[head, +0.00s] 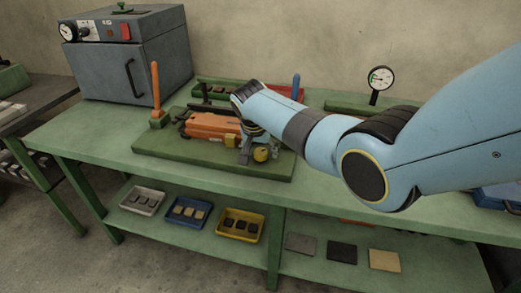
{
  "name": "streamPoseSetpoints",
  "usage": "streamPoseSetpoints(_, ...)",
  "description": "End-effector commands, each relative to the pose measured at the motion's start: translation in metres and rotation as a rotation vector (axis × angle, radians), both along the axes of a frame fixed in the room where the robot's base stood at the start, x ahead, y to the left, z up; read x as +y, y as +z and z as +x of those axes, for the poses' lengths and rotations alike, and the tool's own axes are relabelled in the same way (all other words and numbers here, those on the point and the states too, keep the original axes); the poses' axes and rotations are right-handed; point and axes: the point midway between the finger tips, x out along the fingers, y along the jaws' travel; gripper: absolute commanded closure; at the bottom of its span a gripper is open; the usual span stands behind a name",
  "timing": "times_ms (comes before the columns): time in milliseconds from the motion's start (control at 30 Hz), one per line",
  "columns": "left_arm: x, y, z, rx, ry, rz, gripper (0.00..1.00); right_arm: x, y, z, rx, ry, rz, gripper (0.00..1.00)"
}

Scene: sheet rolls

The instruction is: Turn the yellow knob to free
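The yellow knob (261,154) is at the front right of an orange machine (210,125), which stands on a green base plate (190,160) on the bench. My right gripper (257,150) reaches down at the knob, its grey fingers seen beside the knob. My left gripper is not in view.
An orange upright lever (155,85) and a blue handle (295,86) stand up near the machine. A grey oven (130,60) is at the back left. A dial gauge (381,78) stands at the back right. Small trays (240,239) are on the lower shelf.

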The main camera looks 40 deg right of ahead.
Motion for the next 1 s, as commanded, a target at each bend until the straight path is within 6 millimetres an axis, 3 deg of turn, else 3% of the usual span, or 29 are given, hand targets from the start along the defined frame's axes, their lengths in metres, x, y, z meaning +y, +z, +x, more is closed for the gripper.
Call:
streamPoseSetpoints(67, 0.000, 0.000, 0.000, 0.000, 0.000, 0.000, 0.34, 0.000, 0.000, 0.000, 0.000, 0.000, 0.000, 0.48)
streamPoseSetpoints(400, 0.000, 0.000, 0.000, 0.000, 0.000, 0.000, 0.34, 0.000, 0.000, 0.000, 0.001, 0.001, 0.001, 0.92)
streamPoseSetpoints(733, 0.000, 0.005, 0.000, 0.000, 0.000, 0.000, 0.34, 0.000, 0.001, -0.001, 0.002, 0.046, 0.001, 0.93)
streamPoseSetpoints(1000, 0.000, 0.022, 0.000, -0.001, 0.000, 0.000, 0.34, -0.001, 0.002, -0.002, 0.003, 0.216, 0.002, 0.93)
